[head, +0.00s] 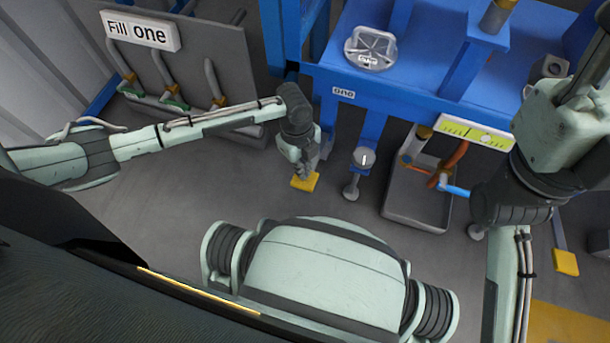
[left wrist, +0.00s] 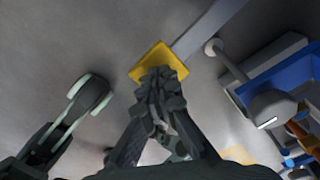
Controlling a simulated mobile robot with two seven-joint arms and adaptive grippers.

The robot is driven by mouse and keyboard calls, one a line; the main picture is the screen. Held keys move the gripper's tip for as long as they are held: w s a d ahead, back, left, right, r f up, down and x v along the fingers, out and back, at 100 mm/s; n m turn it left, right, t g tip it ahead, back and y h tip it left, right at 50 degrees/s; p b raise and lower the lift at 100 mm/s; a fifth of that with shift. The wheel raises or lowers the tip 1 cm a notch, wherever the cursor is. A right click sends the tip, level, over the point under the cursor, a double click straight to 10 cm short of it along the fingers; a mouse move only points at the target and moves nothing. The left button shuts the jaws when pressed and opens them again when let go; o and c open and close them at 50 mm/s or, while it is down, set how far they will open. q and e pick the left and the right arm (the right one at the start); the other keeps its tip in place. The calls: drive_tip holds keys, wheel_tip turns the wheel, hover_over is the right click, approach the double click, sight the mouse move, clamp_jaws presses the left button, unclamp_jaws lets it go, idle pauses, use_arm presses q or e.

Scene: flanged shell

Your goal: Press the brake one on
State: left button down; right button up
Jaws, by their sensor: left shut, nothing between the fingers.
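A yellow pedal plate (head: 304,182) lies low at the foot of the blue frame, below the label "one" (head: 344,93). My left gripper (head: 302,170) points down over this pedal, shut and empty. In the left wrist view the yellow pedal (left wrist: 149,60) shows just past the closed fingertips (left wrist: 160,78), with a grey bar running from it to the upper right. The fingers hide part of the pedal, and I cannot tell whether they touch it. My right gripper does not show.
A blue frame (head: 420,88) stands behind, bearing a round grey handwheel (head: 370,47). A grey tray (head: 415,219) with pipes is to the right. A second yellow pedal (head: 566,262) lies at far right. A panel marked "Fill one" (head: 140,31) stands at left. Floor around the left gripper is open.

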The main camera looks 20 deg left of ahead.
use_arm(q)
wheel_tip(320, 180, down, 4)
drive_tip(key=shift+f+b, duration=0.1)
drive_tip(key=shift+b, duration=0.75)
drive_tip(key=shift+w+a+r+p, duration=0.15)
drive_tip(key=shift+a+r+p, duration=0.05)
drive_tip(key=shift+a+p, duration=0.1)
drive_tip(key=shift+w+a+r+p, duration=0.15)
drive_tip(key=shift+w+a+p, duration=0.15)
drive_tip(key=shift+a, duration=0.2)
drive_tip(key=shift+w+a+r+p, duration=0.2)
drive_tip(key=shift+w+a, duration=0.15)
drive_tip(key=shift+a, duration=0.15)
